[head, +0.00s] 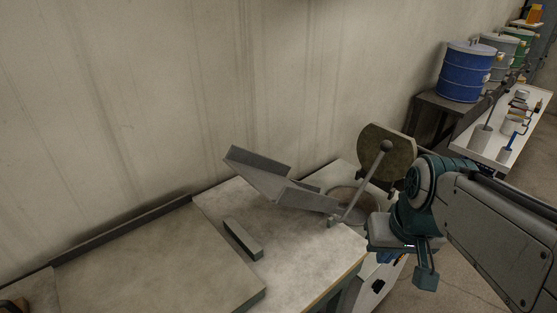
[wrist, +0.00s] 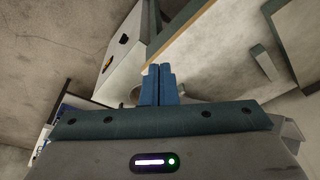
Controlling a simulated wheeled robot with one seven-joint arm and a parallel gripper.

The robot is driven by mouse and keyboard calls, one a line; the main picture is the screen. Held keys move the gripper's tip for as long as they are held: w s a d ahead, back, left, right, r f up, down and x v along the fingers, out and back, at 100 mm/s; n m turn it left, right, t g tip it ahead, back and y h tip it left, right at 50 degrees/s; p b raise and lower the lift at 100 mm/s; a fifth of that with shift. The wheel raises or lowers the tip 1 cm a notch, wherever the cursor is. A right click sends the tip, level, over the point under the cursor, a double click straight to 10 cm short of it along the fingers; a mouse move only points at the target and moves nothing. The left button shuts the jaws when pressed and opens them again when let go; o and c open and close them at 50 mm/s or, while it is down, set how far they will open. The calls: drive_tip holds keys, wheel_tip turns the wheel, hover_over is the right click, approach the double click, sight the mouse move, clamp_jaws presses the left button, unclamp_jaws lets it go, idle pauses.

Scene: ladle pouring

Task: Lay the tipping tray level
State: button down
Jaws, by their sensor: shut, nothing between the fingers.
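The tipping tray (head: 268,180) is a grey metal trough with raised side walls on the workbench, in the head view. It is tilted: its far left end stands high and its right end slopes down near a round vessel (head: 352,198). A lever with a ball knob (head: 385,147) rises at a slant beside the tray's low end. My gripper (head: 388,258) is off the bench's right edge, to the right of the tray and apart from it. In the wrist view its blue fingers (wrist: 158,85) are together with nothing between them.
A dark round lid (head: 388,155) stands upright behind the vessel. A green-grey bar (head: 243,240) lies on the bench left of the tray's low end. A wall runs behind the bench. A blue drum (head: 466,75) and a white table (head: 490,140) stand at back right.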

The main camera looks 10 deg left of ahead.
drive_tip(key=w+a+r+n+g+y+p, duration=0.2)
drive_tip(key=w+a+r+n, duration=0.7)
drive_tip(key=w+a+r, duration=0.5)
drive_tip(key=a+r+y+p, duration=0.1)
drive_tip(key=a+r, duration=0.1)
drive_tip(key=a, duration=0.2)
drive_tip(key=shift+w+r+g+y, duration=0.15)
drive_tip(key=shift+w+g+y, duration=0.15)
drive_tip(key=shift+w+y, duration=0.1)
drive_tip(key=shift+a, duration=0.1)
drive_tip(key=p, duration=0.1)
approach(263, 190)
drive_tip(key=shift+w+a+f, duration=0.2)
drive_tip(key=shift+w+f, duration=0.3)
drive_tip(key=shift+w+a+f, duration=0.2)
drive_tip(key=shift+w+f, duration=0.3)
drive_tip(key=shift+s+a+f+p, duration=0.15)
drive_tip(key=shift+s+a+f, duration=0.15)
drive_tip(key=shift+f, duration=0.3)
drive_tip(key=shift+s+a+f+p, duration=0.1)
drive_tip(key=shift+s+a+f, duration=0.2)
drive_tip(key=shift+f, duration=0.25)
drive_tip(key=shift+s+a+f+p, duration=0.15)
drive_tip(key=shift+s+a+f, duration=0.15)
drive_tip(key=shift+f, duration=0.3)
drive_tip(key=shift+f, duration=0.1)
